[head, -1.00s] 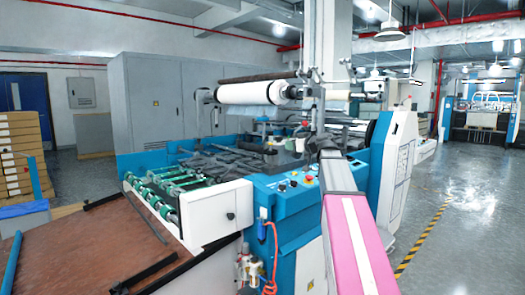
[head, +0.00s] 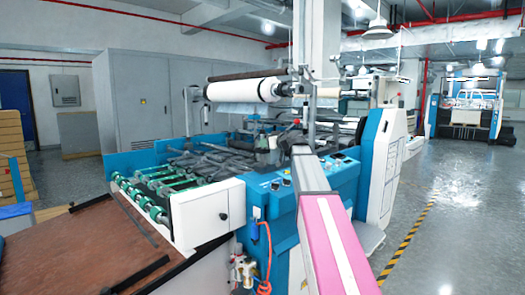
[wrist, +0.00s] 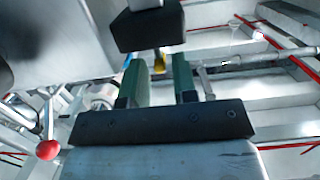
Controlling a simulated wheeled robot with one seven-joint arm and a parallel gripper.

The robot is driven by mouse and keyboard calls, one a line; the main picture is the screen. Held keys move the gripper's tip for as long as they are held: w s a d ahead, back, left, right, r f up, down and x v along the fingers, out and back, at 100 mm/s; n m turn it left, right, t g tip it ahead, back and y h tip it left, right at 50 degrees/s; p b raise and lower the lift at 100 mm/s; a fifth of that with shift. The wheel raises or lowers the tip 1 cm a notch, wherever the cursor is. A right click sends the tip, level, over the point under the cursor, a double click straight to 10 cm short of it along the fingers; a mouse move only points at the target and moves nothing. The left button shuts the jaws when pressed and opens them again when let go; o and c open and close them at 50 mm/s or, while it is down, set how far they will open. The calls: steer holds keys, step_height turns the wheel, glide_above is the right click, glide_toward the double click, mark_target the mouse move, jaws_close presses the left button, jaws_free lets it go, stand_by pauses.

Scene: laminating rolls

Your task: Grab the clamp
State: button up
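In the wrist view my gripper (wrist: 159,72) has two green fingers standing apart, with nothing held between them. A dark block (wrist: 150,28) on a pale post hangs just beyond the fingertips. A small yellow piece (wrist: 160,60) shows past the gap. I cannot tell for sure whether the dark block is the clamp. In the head view my pink and grey arm reaches from the lower right to the blue and white laminating machine (head: 205,214). The gripper itself is not clear there, and I cannot make out a clamp.
A white roll (head: 243,90) lies across the machine top. A red-knobbed lever (wrist: 47,150) stands left of my gripper in the wrist view. The blue control panel (head: 268,187) is beside my arm. A brown table (head: 85,245) is at lower left. The floor at right (head: 450,200) is clear.

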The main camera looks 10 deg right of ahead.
steer(key=x, duration=0.2)
steer(key=shift+w+a+f, duration=0.1)
steer(key=shift+w+a, duration=0.1)
steer(key=shift+w, duration=0.1)
jaws_close()
